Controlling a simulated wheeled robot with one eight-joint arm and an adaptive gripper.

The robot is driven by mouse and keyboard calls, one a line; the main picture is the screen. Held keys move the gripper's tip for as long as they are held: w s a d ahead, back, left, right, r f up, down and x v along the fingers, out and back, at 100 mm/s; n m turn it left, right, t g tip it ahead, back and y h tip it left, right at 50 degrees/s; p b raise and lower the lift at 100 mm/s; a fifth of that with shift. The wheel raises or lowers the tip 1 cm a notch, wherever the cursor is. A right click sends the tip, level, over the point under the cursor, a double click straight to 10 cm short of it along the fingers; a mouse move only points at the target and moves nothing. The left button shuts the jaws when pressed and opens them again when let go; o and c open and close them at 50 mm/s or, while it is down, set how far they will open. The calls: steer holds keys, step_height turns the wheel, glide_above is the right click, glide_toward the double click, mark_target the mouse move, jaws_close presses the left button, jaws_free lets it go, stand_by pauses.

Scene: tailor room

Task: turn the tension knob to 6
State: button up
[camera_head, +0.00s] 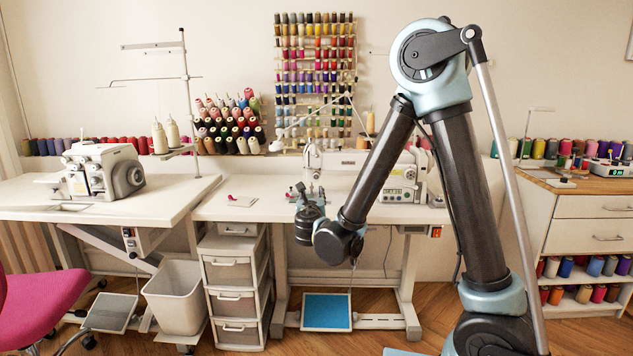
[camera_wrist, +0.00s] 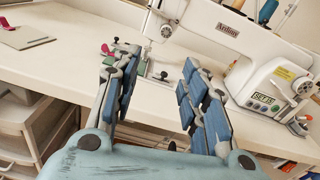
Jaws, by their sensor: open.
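A white sewing machine stands on the middle table, partly behind my arm in the head view (camera_head: 345,160) and larger in the wrist view (camera_wrist: 212,33). A small round knob (camera_wrist: 167,31) is on its left end. A larger round dial (camera_wrist: 302,86) is on its right end, beside a green display (camera_wrist: 264,98). I cannot tell which is the tension knob, and no setting can be read on either. My gripper (camera_head: 308,192) is above the table's front edge. In the wrist view my gripper (camera_wrist: 158,62) is open and empty, its fingers apart from the machine.
A small board with a pink item (camera_wrist: 25,36) lies left of the machine. Another sewing machine (camera_head: 103,170) stands on the left table. A drawer unit (camera_head: 233,272) and a bin (camera_head: 175,295) stand below. Thread racks (camera_head: 315,75) line the wall. The tabletop in front of the machine is mostly clear.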

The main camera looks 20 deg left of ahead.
glide_toward(316, 177)
steer(key=shift+t+h, duration=0.3)
steer(key=x, duration=0.8)
steer(key=shift+w+a+f, duration=0.2)
steer(key=shift+w, duration=0.05)
jaws_close()
